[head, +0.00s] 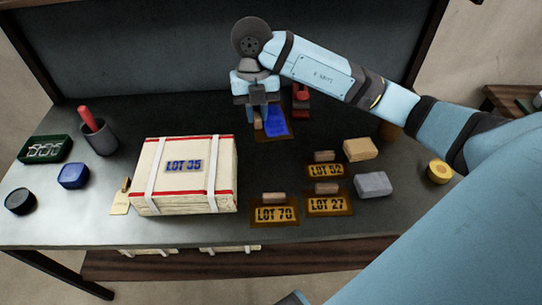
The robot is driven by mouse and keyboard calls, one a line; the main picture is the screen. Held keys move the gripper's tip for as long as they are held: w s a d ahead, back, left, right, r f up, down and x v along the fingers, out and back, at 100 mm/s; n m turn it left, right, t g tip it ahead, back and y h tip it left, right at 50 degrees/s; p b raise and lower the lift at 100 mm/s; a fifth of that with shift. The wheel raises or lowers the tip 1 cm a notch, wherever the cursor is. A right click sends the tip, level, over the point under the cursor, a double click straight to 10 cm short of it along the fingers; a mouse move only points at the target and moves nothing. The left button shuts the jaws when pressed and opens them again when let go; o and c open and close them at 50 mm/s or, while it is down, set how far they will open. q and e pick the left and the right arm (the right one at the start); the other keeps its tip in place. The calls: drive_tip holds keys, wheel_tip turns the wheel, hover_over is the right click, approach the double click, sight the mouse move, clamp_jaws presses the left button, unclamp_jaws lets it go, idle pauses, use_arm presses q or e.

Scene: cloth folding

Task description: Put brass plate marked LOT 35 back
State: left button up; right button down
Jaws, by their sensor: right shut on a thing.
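My right gripper (258,118) is at the back middle of the table, pointing down and shut on the wooden handle of a brass plate (275,136). The plate's face is largely covered in blue and its marking is not readable; the gripper hides part of it. I cannot tell whether the plate touches the table. A pale crate (185,200) with two white straps and red lines stands left of centre, with LOT 35 in blue on its top. Three other brass plates with wooden handles lie right of the crate: LOT 70 (275,214), LOT 27 (328,205) and LOT 52 (325,171). My left gripper is out of view.
A red-and-dark object (301,97) stands just right of the gripper. Tan (360,149) and grey (373,185) blocks and a yellow roll (439,171) lie right. A cup (101,138), green tray (46,149), blue box (73,176) and black round item (20,201) are left.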

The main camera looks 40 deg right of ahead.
drive_tip(key=shift+m, duration=0.5)
drive_tip(key=shift+f, duration=0.2)
hover_over(260, 174)
wheel_tip(260, 174, down, 15)
drive_tip(key=shift+w+d+r+b, duration=0.15)
drive_tip(key=shift+r+b, duration=0.05)
drive_tip(key=shift+b, duration=0.2)
drive_tip(key=shift+f, duration=2.4)
drive_tip(key=c, duration=1.1)
unclamp_jaws()
drive_tip(key=shift+f, duration=0.1)
drive_tip(key=shift+o, duration=0.2)
